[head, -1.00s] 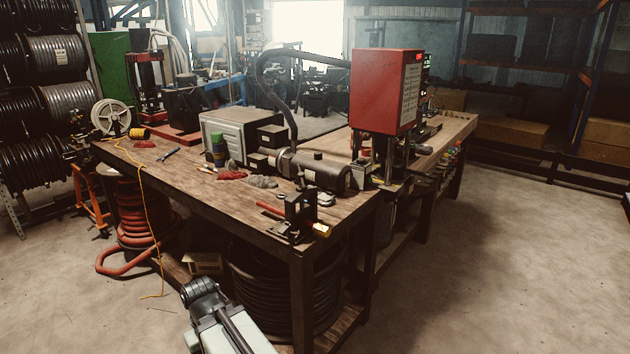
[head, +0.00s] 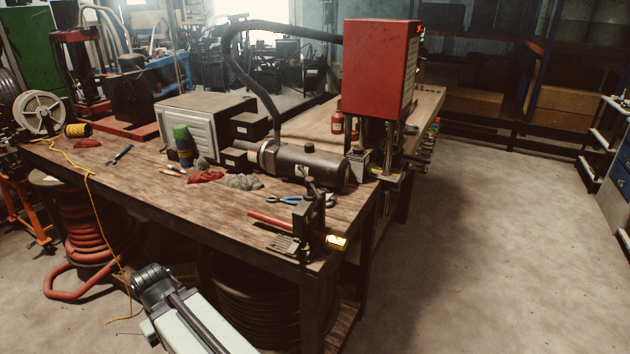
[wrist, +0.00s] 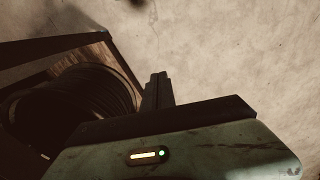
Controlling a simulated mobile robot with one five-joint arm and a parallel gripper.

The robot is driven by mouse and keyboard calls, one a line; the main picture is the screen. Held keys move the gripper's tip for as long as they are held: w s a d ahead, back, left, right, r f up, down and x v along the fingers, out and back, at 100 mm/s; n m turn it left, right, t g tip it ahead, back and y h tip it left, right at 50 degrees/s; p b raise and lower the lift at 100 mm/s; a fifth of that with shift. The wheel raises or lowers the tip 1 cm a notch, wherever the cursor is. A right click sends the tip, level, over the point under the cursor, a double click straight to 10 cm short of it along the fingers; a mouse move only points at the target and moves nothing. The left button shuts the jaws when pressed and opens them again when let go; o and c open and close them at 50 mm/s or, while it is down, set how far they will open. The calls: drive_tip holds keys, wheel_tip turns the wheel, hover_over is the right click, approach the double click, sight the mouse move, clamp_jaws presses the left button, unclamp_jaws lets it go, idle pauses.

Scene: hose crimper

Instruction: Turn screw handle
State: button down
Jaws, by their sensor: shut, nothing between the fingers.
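A small dark vise-like device (head: 308,225) stands at the near right corner of the wooden workbench (head: 130,180). A red bar (head: 272,219) reaches left from it, and a brass-coloured piece (head: 336,242) sits at its lower right. I cannot tell for sure which part is the screw handle. My gripper (wrist: 158,88) shows in the wrist view as two dark fingers close together, shut and empty. They are above the floor, apart from the bench. In the head view only my arm shows at the bottom, below the bench's front edge.
A grey cylindrical motor (head: 315,168) and blue-handled pliers (head: 285,200) lie behind the device. A red crimper (head: 380,68) stands at the bench's right. A coiled black hose (head: 240,300) is under the bench; a coil also shows in the wrist view (wrist: 75,100). The floor to the right is clear.

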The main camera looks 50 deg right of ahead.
sight(318, 194)
drive_tip(key=w+d+r+y+p, duration=0.1)
drive_tip(key=d+r+p, duration=0.2)
drive_tip(key=r+p, duration=0.9)
drive_tip(key=w+d+r+p, duration=0.1)
drive_tip(key=d+r+p, duration=0.2)
drive_tip(key=r+p, duration=1)
drive_tip(key=s+d+r+m+t+y+p, duration=0.1)
drive_tip(key=s+d+r+p, duration=0.1)
drive_tip(key=d, duration=1)
drive_tip(key=s+d+r+m+t+p, duration=0.1)
drive_tip(key=s+d+r, duration=0.4)
drive_tip(key=d, duration=0.7)
drive_tip(key=s+d+r+m+t+y+p, duration=0.1)
drive_tip(key=s+d+r+t+p, duration=0.2)
drive_tip(key=d, duration=0.9)
drive_tip(key=shift+s+r+m+y+p, duration=0.2)
drive_tip(key=shift+s+p, duration=0.1)
drive_tip(key=shift+s, duration=0.4)
drive_tip(key=shift+s+r+m+y+p, duration=0.1)
drive_tip(key=shift+s+r+m+p, duration=0.15)
drive_tip(key=shift+s, duration=0.45)
drive_tip(key=s+d+r+t+p, duration=0.1)
drive_tip(key=s+d+r+t, duration=0.2)
drive_tip(key=s+d, duration=0.6)
drive_tip(key=w+a+f+b, duration=0.5)
drive_tip(key=w+f+b, duration=0.1)
drive_tip(key=w, duration=0.2)
drive_tip(key=shift+a+f+m+h+b, duration=0.3)
drive_tip(key=shift+a+f+m+h, duration=0.05)
drive_tip(key=shift+a+h, duration=0.05)
